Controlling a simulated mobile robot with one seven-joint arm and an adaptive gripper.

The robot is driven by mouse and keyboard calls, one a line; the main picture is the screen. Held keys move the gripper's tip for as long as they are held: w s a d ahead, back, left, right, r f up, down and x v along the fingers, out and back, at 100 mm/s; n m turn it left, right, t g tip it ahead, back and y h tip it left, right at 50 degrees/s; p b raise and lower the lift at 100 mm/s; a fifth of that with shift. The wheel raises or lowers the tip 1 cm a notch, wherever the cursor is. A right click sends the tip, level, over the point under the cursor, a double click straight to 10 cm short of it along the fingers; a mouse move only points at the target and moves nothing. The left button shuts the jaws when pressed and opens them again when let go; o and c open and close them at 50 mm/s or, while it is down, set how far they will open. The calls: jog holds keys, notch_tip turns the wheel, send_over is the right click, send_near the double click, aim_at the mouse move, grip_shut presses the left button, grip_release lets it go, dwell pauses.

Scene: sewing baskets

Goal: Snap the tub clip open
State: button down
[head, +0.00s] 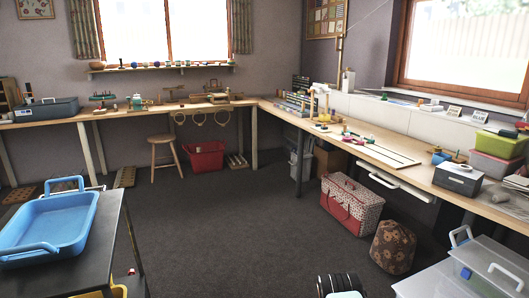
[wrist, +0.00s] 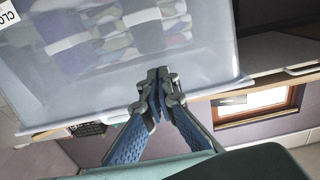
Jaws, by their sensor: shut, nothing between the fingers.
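A translucent plastic tub (wrist: 75,95) fills the upper part of the wrist view, which looks tilted. Folded dark and pale cloths show through its wall, and part of a printed label (wrist: 7,14) is at the corner. My gripper (wrist: 158,74) has its fingertips together in front of the tub's wall, near its edge. I cannot tell whether they touch it. No clip can be made out there; the fingers cover part of the tub. In the head view a clear-lidded tub (head: 435,278) with pale handles stands at the lower right; I cannot tell whether it is the same one.
A blue tray (head: 45,232) sits on a dark cart at the left. Long workbenches line the walls. A red-and-patterned basket (head: 350,203) and a brown pouf (head: 393,247) stand under the right bench. The middle carpet (head: 225,230) is free.

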jog(key=shift+r, duration=0.3)
jog(key=shift+r+p, duration=1)
jog(key=shift+r, duration=0.4)
jog(key=s+a+r+p, duration=0.1)
jog(key=s+a+r, duration=0.1)
jog(key=a, duration=0.5)
jog(key=shift+s+a+p, duration=0.25)
jog(key=shift+s+p, duration=0.1)
jog(key=shift+s, duration=0.15)
dwell(0.7)
jog(key=shift+r, duration=0.15)
